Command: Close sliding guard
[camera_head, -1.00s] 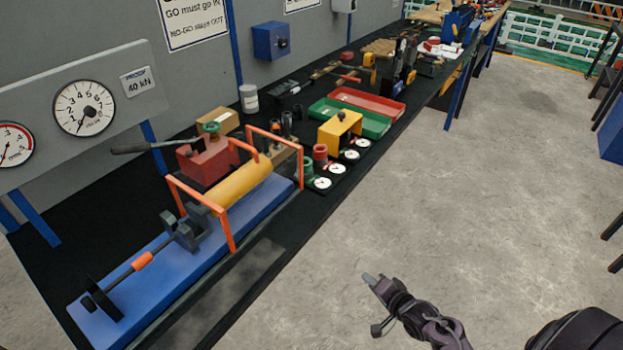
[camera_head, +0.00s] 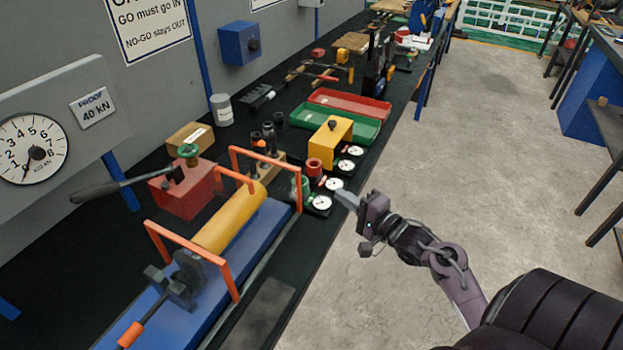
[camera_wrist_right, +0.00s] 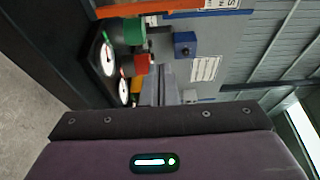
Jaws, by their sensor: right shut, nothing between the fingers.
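The sliding guard is an orange tube frame (camera_head: 219,262) standing over the yellow cylinder (camera_head: 230,218) of the blue test bed (camera_head: 262,238). One orange hoop is near the grey clamp block and another (camera_head: 263,156) is at the far end of the cylinder. An orange bar also crosses the top of the right wrist view (camera_wrist_right: 135,8). My right gripper (camera_head: 346,199) is shut and empty, right of the bench edge near the dial gauges, apart from the guard. In the wrist view its fingers (camera_wrist_right: 160,85) point toward the bench. My left gripper is not in view.
Dial gauges (camera_head: 320,203) lie at the bench edge close to my right gripper. A yellow block (camera_head: 332,142), green tray (camera_head: 350,124) and red tray (camera_head: 350,103) are beyond. A red pump (camera_head: 180,192) stands behind the bed. The floor (camera_head: 450,150) at right is clear.

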